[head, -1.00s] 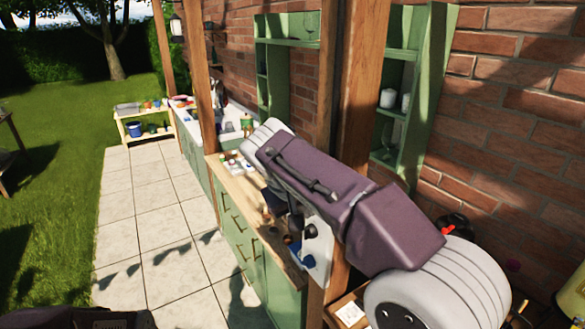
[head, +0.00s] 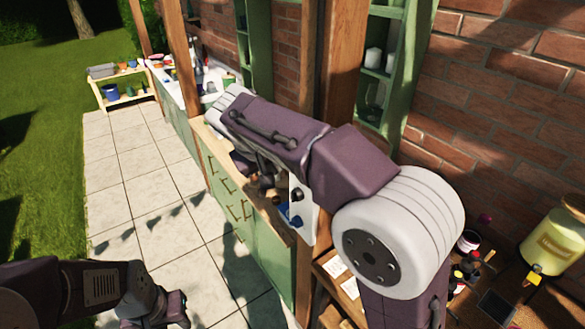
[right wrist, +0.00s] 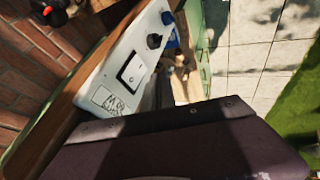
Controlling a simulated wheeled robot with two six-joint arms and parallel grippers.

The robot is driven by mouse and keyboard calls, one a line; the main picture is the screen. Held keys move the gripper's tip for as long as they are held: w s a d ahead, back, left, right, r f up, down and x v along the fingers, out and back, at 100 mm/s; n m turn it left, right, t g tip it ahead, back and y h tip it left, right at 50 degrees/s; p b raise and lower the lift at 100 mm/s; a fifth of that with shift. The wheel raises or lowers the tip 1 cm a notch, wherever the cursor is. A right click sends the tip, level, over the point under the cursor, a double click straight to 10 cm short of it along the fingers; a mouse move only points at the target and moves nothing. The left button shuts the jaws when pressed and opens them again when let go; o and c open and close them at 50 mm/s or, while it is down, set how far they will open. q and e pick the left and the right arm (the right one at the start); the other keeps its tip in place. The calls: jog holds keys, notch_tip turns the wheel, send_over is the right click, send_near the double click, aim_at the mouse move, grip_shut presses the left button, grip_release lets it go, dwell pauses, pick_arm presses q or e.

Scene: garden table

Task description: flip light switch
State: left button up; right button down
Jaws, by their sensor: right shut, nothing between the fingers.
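A white switch panel (head: 304,212) is fixed to the wooden post, partly hidden behind my right arm in the head view. The right wrist view shows the panel (right wrist: 102,84) closer, with a square white rocker switch (right wrist: 132,68), a handwritten label and dark round knobs. Whether the rocker is up or down is not clear. My right gripper (head: 264,182) is shut and empty, left of the panel in the head view and apart from it as far as I can see. My left gripper (head: 172,312) is low at the left, its fingers unclear.
A green cabinet (head: 235,215) with a wooden counter runs beside the post. A wooden stand at the lower right holds jars and a yellow drink dispenser (head: 556,240). A brick wall closes the right side. The tiled path (head: 150,190) at left is clear.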

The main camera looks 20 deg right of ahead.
jog(key=w+d+f+p, duration=0.2)
jog(key=w+d+f, duration=0.2)
jog(key=d+f, duration=0.1)
jog(key=shift+w+d+f+p, duration=0.15)
jog(key=shift+d+f+p, duration=0.15)
jog(key=shift+d+p, duration=0.05)
jog(key=shift+w+d+f+b, duration=0.1)
jog(key=shift+w+d+b, duration=0.1)
jog(key=shift+b, duration=0.1)
